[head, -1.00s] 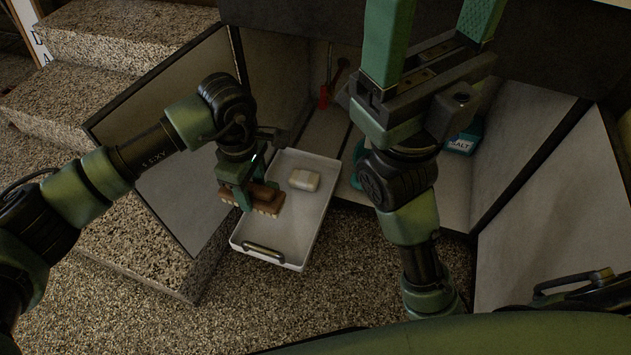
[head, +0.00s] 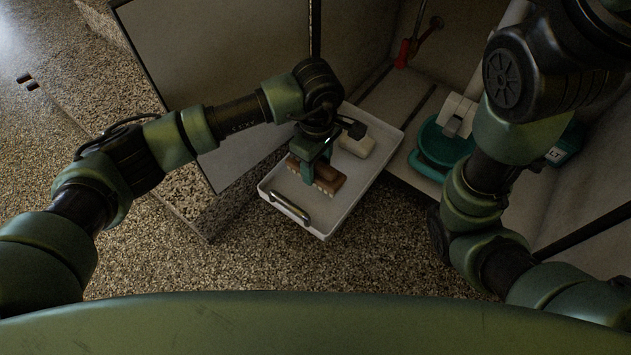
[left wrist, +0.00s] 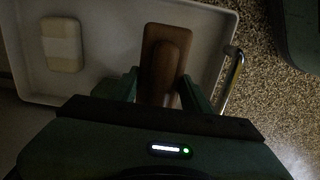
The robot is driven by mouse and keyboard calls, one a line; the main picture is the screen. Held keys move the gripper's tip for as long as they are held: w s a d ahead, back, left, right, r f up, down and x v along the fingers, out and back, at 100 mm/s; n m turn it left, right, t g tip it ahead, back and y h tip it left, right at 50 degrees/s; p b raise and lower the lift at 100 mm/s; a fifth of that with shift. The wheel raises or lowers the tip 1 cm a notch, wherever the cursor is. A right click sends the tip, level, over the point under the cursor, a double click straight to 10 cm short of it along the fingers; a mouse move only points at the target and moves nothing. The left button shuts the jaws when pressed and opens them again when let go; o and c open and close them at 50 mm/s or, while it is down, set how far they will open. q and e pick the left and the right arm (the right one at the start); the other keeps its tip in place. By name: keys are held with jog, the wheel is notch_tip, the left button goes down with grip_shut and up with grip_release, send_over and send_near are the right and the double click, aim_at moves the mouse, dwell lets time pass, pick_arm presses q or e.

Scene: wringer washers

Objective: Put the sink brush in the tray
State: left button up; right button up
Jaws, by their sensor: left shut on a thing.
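The sink brush (head: 326,181) has a brown wooden back and pale bristles. My left gripper (head: 317,168) points down and is shut on it, inside the outline of the white tray (head: 362,182). I cannot tell whether the bristles touch the tray floor. In the left wrist view the brush (left wrist: 165,55) lies between the fingers of my left gripper (left wrist: 159,90), with the tray floor (left wrist: 108,45) around it. The brush is near the tray's handle end. My right arm shows at the right of the head view, but its gripper is out of frame.
A cream soap bar (head: 357,145) lies in the tray beside the brush. The tray handle (head: 290,208) faces the speckled floor. A teal dish (head: 441,143), a teal box (head: 565,145) and a red-handled tool (head: 403,54) are in the open cabinet to the right.

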aim_at(317, 178)
pick_arm(q)
notch_tip(317, 178, down, 5)
jog(key=b, duration=0.3)
jog(key=shift+f, duration=0.25)
jog(key=shift+r, duration=0.15)
jog(key=o, duration=1.5)
jog(key=shift+c, duration=0.2)
